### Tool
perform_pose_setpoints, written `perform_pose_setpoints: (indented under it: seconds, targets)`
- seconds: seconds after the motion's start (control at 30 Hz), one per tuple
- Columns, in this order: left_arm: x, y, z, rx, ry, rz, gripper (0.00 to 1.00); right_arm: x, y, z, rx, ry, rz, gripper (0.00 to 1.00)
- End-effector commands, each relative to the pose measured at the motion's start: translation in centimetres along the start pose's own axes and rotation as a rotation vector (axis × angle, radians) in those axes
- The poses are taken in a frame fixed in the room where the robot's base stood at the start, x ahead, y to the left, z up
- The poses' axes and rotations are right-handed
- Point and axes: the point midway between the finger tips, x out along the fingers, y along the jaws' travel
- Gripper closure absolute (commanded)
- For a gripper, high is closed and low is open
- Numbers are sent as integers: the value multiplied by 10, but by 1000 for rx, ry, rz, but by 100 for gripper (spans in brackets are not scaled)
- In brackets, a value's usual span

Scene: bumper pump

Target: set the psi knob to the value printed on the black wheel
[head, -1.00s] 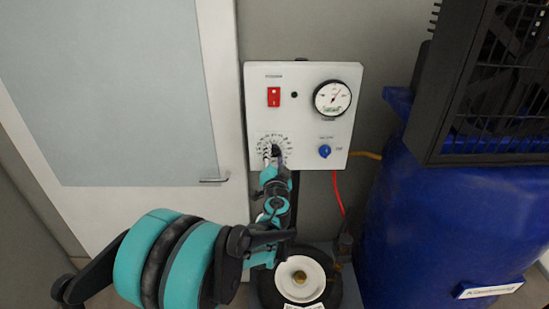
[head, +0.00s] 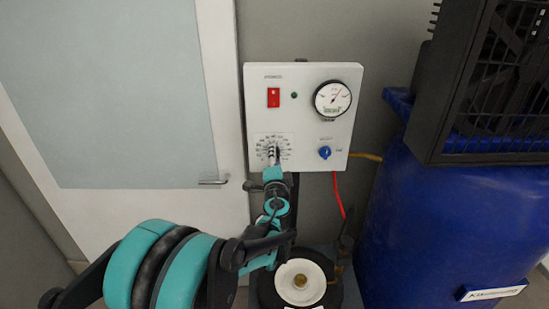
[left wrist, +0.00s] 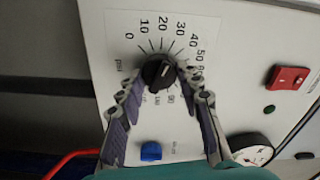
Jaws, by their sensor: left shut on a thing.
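The white control panel (head: 310,150) hangs on the wall. Its psi knob (left wrist: 158,73) is black with a pale pointer mark, inside a printed scale (left wrist: 190,30) with numbers such as 10, 20, 30, 40 and 50. The mark seems to point to the upper right; its exact value is hard to read. My left gripper (left wrist: 158,84) is shut on the knob, one finger on each side. In the head view, the left gripper (head: 273,158) covers most of the knob. The black wheel (head: 266,290) with a white hub stands below; its printed value is not readable. My right gripper is out of view.
The panel also carries a red switch (head: 273,97), a small green lamp (head: 294,96), a round gauge (head: 333,98) and a blue knob (head: 325,153). A red hose (head: 338,195) hangs below. A blue barrel (head: 440,220) and black crate (head: 490,90) fill the right side.

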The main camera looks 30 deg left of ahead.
Motion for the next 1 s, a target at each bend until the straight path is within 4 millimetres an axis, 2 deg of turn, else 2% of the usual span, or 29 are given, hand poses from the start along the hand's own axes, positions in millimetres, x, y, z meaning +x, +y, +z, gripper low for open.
perform_pose_setpoints:
  seconds: [0.37, 0.4, 0.47, 0.5, 0.83, 1.0]
  targets:
    - [0, 0, 0, 4, 1, 0, 94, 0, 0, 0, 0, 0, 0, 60]
    - [0, 0, 0, 4, 1, 0, 63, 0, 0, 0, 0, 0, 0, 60]
    - [0, 0, 0, 4, 1, 0, 47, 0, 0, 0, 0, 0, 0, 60]
    - [0, 0, 0, 4, 1, 0, 44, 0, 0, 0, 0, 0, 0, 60]
    - [-3, 0, 0, 4, 1, 0, 44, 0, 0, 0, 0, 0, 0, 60]
    - [-27, 0, -1, 4, 2, 1, 44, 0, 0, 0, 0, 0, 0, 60]
